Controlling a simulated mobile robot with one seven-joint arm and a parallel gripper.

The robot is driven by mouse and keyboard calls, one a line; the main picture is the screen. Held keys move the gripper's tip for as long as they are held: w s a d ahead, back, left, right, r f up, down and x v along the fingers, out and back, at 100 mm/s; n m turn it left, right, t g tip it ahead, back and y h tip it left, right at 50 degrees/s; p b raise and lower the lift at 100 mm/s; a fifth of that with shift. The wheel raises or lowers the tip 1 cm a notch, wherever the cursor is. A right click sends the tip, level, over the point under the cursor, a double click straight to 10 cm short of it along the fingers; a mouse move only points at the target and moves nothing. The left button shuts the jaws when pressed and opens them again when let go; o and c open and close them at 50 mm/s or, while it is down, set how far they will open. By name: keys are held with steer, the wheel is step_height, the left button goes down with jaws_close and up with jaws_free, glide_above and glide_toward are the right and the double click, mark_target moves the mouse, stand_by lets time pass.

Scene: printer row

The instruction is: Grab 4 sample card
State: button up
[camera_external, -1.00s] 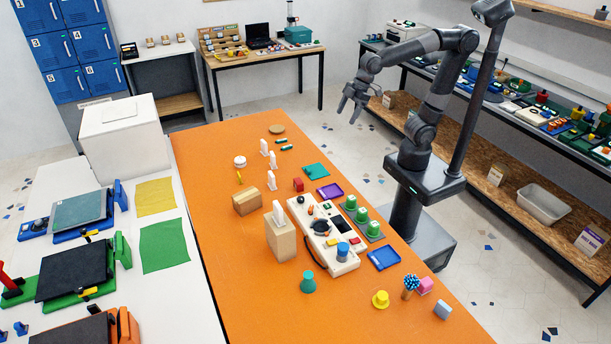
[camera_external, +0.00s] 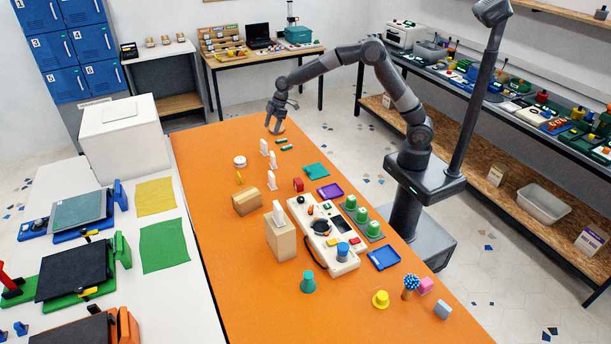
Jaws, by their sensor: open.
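Small white upright pieces that look like cards stand on the orange table (camera_external: 345,268): one (camera_external: 264,147) near the far end, one (camera_external: 272,160) just in front of it, and one (camera_external: 272,179) nearer. Another white piece (camera_external: 279,214) stands upright at the top of a tan wooden block (camera_external: 281,241). No number can be read on any of them. My gripper (camera_external: 275,128) is open, pointing down at the far end of the table, just beyond the farthest white piece and apart from it. It partly hides a round tan disc.
A white control panel (camera_external: 315,222) with knobs stands in mid-table, with green domes (camera_external: 362,213) to its right. A wooden box (camera_external: 246,202), a white round piece (camera_external: 239,161) and small green pieces (camera_external: 284,147) lie around the cards. The table's near left is clear.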

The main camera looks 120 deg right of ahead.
glide_toward(263, 148)
steer(key=r, duration=0.1)
steer(key=x, duration=0.5)
steer(key=shift+w+f, duration=0.15)
steer(key=shift+f, duration=0.15)
steer(key=x, duration=0.5)
steer(key=shift+d+f, duration=0.1)
steer(key=shift+f, duration=0.05)
steer(key=c, duration=1.1)
steer(key=shift+o, duration=0.2)
